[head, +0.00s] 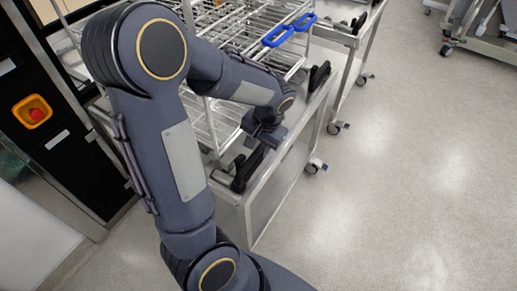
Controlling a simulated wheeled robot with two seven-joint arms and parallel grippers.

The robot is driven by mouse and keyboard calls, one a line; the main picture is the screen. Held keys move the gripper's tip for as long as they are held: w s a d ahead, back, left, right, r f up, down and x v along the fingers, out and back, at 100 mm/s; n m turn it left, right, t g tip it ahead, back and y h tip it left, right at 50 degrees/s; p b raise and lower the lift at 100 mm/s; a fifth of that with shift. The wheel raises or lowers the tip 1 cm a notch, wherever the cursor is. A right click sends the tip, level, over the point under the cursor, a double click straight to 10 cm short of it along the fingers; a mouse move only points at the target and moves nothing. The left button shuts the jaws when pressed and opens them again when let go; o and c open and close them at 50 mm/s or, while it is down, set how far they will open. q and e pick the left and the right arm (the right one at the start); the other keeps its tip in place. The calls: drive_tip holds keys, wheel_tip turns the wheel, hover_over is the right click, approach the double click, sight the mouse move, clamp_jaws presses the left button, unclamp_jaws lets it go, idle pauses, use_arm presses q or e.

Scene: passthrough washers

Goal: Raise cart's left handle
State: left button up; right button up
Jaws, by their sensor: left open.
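The cart (285,180) is a metal trolley on casters standing against the machine, loaded with a wire rack (210,118). Its left handle (246,170) is a black lever at the near left corner of the cart's end. A matching black right handle (319,76) is at the far right corner. My left gripper (265,138) is open, just above and beside the upper end of the left handle. The arm hides part of the rack, and whether the fingers touch the handle is too small to tell. My right gripper is not in view.
A second metal cart (345,75) stands behind. A black machine panel with a red emergency button (36,114) is on the left. The floor (420,180) to the right is clear.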

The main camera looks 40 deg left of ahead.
sight(256, 153)
use_arm(q)
drive_tip(key=shift+a+f, duration=0.15)
drive_tip(key=shift+f, duration=0.6)
drive_tip(key=shift+a+f, duration=0.15)
drive_tip(key=shift+f, duration=0.6)
clamp_jaws()
